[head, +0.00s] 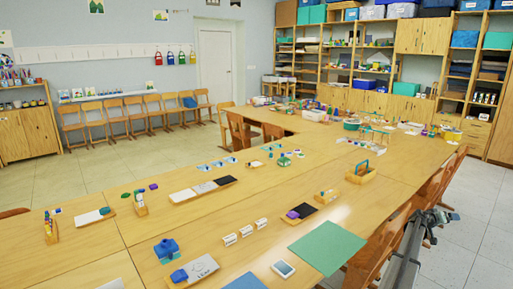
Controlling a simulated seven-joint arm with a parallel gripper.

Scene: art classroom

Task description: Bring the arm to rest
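My arm shows at the lower right, beyond the right edge of the table. Its grey link runs up from the bottom of the picture to my gripper (446,215), a small dark and grey shape beside the wooden chairs. My gripper is apart from the things on the table, and I see nothing held in it. It is too small here to tell whether its fingers are open or shut.
Wooden chairs (380,248) stand close beside my arm. The tiled floor (472,245) at the right is clear.

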